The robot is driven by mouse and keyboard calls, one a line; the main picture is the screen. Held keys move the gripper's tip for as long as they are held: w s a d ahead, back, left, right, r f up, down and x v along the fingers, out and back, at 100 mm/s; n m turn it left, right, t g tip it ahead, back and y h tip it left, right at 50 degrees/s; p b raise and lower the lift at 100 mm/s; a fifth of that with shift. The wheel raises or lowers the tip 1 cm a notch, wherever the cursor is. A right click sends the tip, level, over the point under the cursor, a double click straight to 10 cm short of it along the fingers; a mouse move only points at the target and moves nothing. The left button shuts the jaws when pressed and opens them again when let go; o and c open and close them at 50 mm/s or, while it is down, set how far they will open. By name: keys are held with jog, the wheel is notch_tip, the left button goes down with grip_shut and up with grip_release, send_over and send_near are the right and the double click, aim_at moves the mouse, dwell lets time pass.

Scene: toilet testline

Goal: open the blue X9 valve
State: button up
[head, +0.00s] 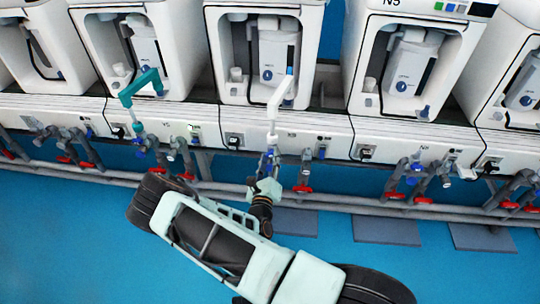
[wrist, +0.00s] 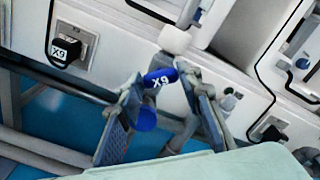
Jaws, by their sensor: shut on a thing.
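The blue X9 valve (wrist: 160,77) shows in the middle of the wrist view, with a white "X9" label on its handle. My gripper (wrist: 160,108) has one finger on each side of the handle and is shut on it. A lower blue part (wrist: 146,119) also shows between the fingers. The fingers hide parts of the valve body. In the head view my gripper (head: 268,163) is at the pipework below the middle machine, and the valve there is mostly covered by it.
A white angled pipe (head: 278,103) rises above the valve. Red-handled valves (head: 303,189) sit close by to the right. A black X9 plug (wrist: 67,50) is on the panel. A teal pipe (head: 140,88) stands left. Blue floor (head: 460,275) is open at front right.

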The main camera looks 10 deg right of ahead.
jog(key=shift+n+p, duration=0.4)
jog(key=shift+n, duration=0.8)
jog(key=o, duration=1.2)
jog(key=shift+c, duration=0.2)
jog(key=v, duration=0.7)
jog(key=shift+s, duration=0.2)
